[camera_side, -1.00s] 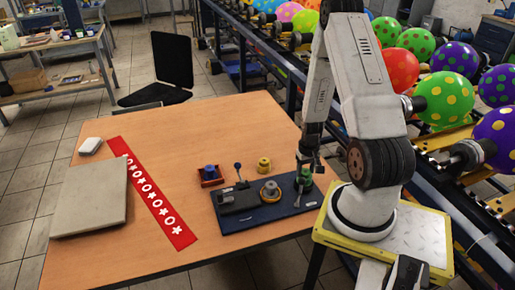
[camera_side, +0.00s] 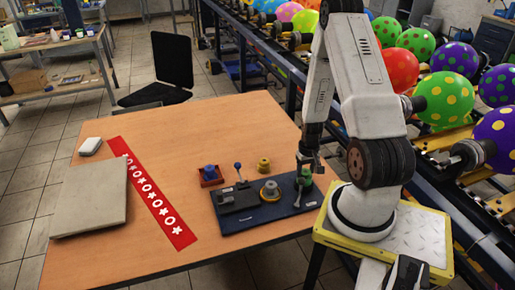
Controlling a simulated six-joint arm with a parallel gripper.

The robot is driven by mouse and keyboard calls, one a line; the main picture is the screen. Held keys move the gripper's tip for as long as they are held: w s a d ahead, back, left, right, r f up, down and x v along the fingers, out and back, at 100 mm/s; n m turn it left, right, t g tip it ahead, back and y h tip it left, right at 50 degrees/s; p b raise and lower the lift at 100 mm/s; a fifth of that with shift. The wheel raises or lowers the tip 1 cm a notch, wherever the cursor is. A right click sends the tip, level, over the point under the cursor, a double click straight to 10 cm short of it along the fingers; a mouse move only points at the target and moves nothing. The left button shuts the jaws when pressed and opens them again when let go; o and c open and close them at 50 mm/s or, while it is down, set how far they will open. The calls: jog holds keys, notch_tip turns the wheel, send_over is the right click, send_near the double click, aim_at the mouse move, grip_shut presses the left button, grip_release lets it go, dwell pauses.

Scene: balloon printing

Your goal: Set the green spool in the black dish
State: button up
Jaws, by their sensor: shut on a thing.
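The green spool (camera_side: 307,179) is at the right end of the dark blue board, under my gripper (camera_side: 308,171). My gripper points down and is shut on the spool, its dark jaws partly covering it. The spool looks upright. The gap between the spool and the board is too small to judge. I cannot clearly make out a black dish; the dark parts beside and below the spool are too small to tell apart.
On the blue board (camera_side: 285,209) are a black block with a blue-knobbed lever (camera_side: 238,177) and a round brass-and-grey part (camera_side: 269,191). A blue spool (camera_side: 209,171) sits in a red tray (camera_side: 211,182). A yellow spool (camera_side: 263,164) stands behind the board. The table's middle is clear.

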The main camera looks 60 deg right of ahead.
jog(key=shift+f, duration=0.95)
dwell(0.9)
jog(key=o, duration=1.1)
jog(key=shift+o, duration=0.2)
jog(key=shift+r, duration=0.1)
jog(key=shift+r, duration=3.8)
